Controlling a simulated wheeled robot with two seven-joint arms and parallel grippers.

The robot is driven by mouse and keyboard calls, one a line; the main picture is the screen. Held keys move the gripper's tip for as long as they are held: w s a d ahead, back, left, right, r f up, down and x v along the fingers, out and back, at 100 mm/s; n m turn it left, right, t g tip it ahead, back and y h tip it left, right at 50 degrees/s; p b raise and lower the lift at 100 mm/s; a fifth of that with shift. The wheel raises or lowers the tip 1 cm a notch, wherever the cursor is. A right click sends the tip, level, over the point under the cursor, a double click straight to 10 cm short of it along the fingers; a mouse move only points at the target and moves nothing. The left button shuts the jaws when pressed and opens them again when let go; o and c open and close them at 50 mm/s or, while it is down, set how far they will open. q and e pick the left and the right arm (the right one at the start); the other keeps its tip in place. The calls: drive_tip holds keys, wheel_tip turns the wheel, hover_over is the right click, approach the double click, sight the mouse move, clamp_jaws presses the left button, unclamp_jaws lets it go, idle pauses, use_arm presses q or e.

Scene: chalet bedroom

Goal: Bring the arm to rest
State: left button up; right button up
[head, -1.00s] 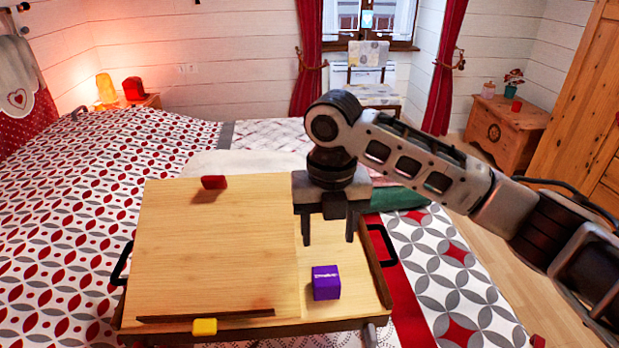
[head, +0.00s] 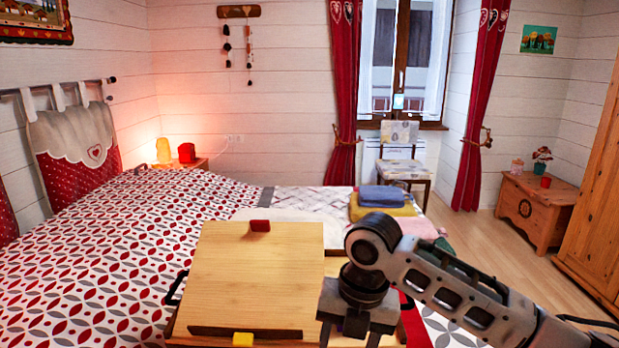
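My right gripper (head: 349,337) is at the bottom of the head view, pointing down over the right part of the wooden tray (head: 410,325). Its fingers are apart with nothing seen between them; the tips are at the picture's lower edge. The purple cube is largely or wholly hidden behind my gripper. My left gripper is not in view.
The bed (head: 110,250) fills the left. Folded towels, blue (head: 382,196) on top of yellow (head: 380,210), lie behind my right arm. A chair (head: 403,170) stands by the window, and a wooden chest (head: 537,205) by the right wall. Open floor lies at right.

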drive_tip(key=s+a+f+m+t+y, duration=0.2)
drive_tip(key=s+a+f+m+y, duration=0.1)
drive_tip(key=f+m, duration=0.45)
drive_tip(key=s+a+f+m+t+y, duration=0.2)
drive_tip(key=f+m+y, duration=0.1)
drive_tip(key=f+m, duration=0.5)
drive_tip(key=s+d+f+m+t+h, duration=0.2)
drive_tip(key=s+d+m+t, duration=0.1)
drive_tip(key=s+d+m, duration=0.3)
drive_tip(key=s+d+f+m+t+h, duration=0.2)
drive_tip(key=s+d+f+m, duration=0.1)
drive_tip(key=s+d+m, duration=0.3)
drive_tip(key=d+m, duration=0.2)
drive_tip(key=m, duration=0.2)
drive_tip(key=shift+t+h, duration=0.3)
drive_tip(key=shift+t, duration=0.1)
drive_tip(key=shift+s+f, duration=0.1)
